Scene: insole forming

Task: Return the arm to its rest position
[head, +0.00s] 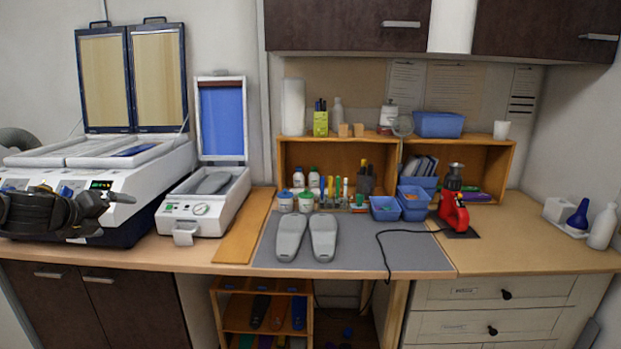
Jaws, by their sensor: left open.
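My left gripper (108,210) is at the far left, in front of the large white forming machine (150,180). It is open, and I see nothing between its fingers. It hides part of the machine's front panel. My right gripper is not in view. Two grey insole-shaped pieces (291,238) lie side by side on the grey mat (390,258), apart from the gripper. A small white press (205,212) stands right of the large machine with its blue-lined lid up and a grey piece (214,183) inside.
Small bottles (313,180), blue bins (413,199) and a red tool (453,212) with a black cord stand along the back of the bench. A wooden shelf (290,148) rises behind them. The bench's right front (520,258) is clear.

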